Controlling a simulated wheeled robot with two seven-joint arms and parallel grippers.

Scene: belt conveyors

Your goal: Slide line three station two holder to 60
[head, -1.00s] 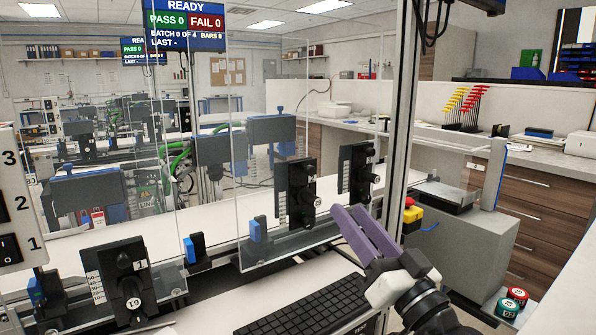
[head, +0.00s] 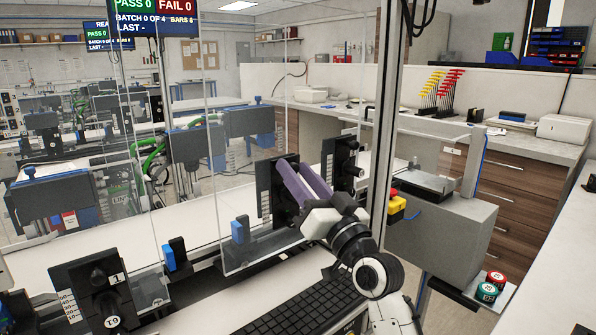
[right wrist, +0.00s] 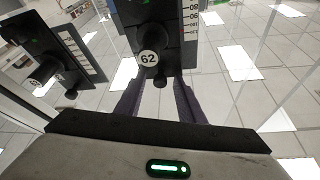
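A black holder (head: 268,189) with a white scale stands behind the clear panel's line in the head view, partly hidden by my right gripper (head: 294,172). In the right wrist view a black holder (right wrist: 152,12) with a scale and a round white tag reading 62 (right wrist: 150,58) is just beyond the purple fingertips (right wrist: 156,86). The fingers are apart with nothing visible between them. Any station number on this holder is hidden. My left gripper is not in view.
A holder labelled 1 (head: 95,290) stands at lower left, another holder (head: 341,168) at right. A clear panel (head: 232,262) and a metal post (head: 388,130) are close by. A red-and-yellow button (head: 396,205) is to the right.

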